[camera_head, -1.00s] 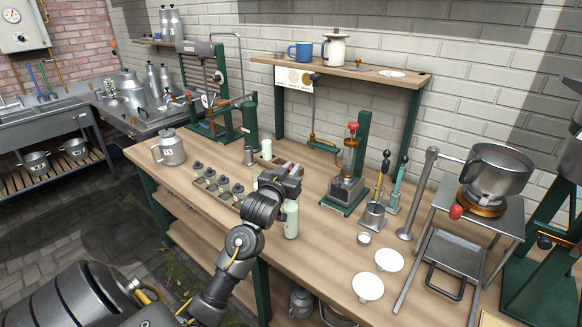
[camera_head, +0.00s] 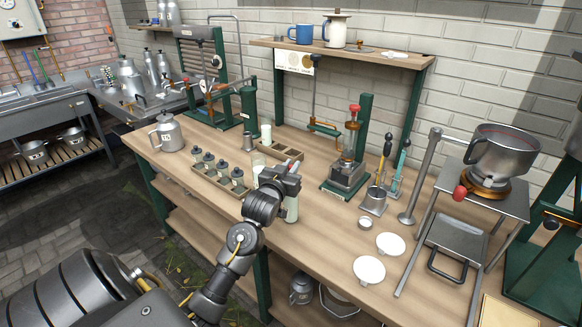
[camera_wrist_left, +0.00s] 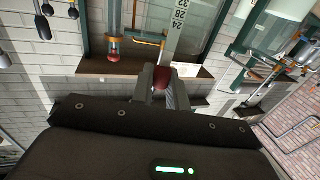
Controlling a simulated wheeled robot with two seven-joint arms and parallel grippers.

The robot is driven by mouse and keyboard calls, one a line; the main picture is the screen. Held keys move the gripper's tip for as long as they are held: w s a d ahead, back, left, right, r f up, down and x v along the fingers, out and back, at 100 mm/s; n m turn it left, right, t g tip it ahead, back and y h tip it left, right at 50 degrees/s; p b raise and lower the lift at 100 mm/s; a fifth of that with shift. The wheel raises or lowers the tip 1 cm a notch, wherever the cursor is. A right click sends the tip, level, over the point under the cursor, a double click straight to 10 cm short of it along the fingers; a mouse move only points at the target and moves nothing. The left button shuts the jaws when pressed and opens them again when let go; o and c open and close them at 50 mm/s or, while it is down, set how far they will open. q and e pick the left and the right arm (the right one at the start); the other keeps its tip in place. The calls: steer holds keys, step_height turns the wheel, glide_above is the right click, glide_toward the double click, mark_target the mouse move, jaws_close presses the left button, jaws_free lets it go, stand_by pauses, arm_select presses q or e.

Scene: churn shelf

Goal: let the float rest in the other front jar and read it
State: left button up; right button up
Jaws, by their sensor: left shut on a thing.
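My left gripper (camera_head: 284,176) is over the middle of the bench, close above a pale jar (camera_head: 291,208) at the front edge. In the left wrist view its fingers (camera_wrist_left: 163,80) are shut on the float (camera_wrist_left: 161,76), whose dark red part shows between them. A white strip with numbers such as 32 and 28 (camera_wrist_left: 178,30) stands just beyond the fingers. The gripper hides whether the float touches the jar below. My right gripper is out of view.
A tray of several small lidded bottles (camera_head: 222,172) lies left of the gripper, with a wooden divided box (camera_head: 288,151) behind it. A lidded can (camera_head: 168,132) stands at the left end. A green-framed burner stand (camera_head: 346,176) and white dishes (camera_head: 369,269) are to the right.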

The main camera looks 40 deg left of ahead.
arm_select(q)
steer(key=o, duration=0.8)
steer(key=shift+o, duration=0.2)
steer(key=b+v, duration=0.2)
steer(key=v, duration=0.9)
steer(key=shift+w, duration=0.1)
